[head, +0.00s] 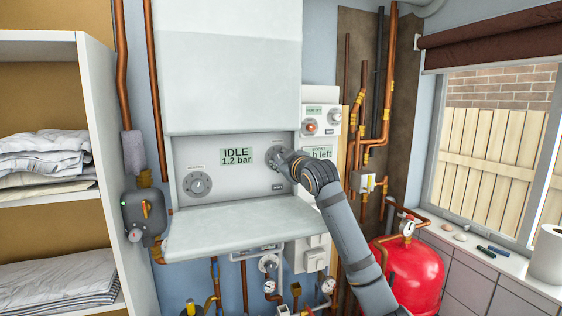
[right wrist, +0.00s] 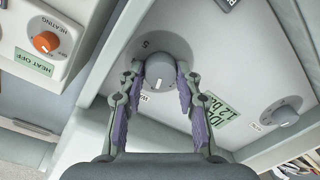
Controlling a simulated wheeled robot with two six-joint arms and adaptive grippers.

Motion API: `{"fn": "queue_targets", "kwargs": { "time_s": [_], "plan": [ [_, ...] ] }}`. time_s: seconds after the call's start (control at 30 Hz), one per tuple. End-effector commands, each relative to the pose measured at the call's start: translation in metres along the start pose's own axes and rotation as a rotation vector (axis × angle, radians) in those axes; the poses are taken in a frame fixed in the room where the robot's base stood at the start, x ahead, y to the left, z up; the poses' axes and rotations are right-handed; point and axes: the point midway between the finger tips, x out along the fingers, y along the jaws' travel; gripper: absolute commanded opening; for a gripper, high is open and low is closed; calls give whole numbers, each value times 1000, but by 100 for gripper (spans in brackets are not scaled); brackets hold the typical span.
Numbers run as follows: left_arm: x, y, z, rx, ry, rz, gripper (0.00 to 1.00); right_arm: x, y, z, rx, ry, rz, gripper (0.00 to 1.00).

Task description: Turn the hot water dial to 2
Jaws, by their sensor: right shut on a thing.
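The right-hand dial (head: 274,154), a grey round knob on the boiler's front panel, is partly covered by my right gripper (head: 284,160). In the right wrist view, this dial (right wrist: 160,77) sits between the two fingers of my gripper (right wrist: 159,80), which is shut on it. A pale pointer line shows on the knob. Its printed label is mostly hidden; a "W" shows beside one finger, which fits the hot water dial. My left gripper is not in view.
A second grey dial (head: 197,184) is left of the display (head: 237,156) reading "IDLE 1.2 bar". The boiler's lowered flap (head: 240,228) juts out below the panel. A control box with an orange knob (head: 311,127) stands right. Copper pipes and a red tank (head: 412,275) are further right.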

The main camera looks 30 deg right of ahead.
Motion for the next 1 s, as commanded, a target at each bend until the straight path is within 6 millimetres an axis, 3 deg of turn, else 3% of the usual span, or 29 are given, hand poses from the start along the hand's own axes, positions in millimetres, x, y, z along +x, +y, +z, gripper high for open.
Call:
{"fn": "queue_targets", "kwargs": {
  "time_s": [0.43, 0.47, 0.6, 1.0],
  "plan": [
    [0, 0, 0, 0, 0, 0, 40, 0, -1, -1, -11, 2, -1, 2],
    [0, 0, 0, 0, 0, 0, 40, 0, -1, -1, -11, 2, -1, 35],
    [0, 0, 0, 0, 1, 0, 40, 0, -1, -1, -10, 1, -1, 54],
    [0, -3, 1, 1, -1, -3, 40, -9, 0, 0, -13, -1, 1, 57]
  ]
}}
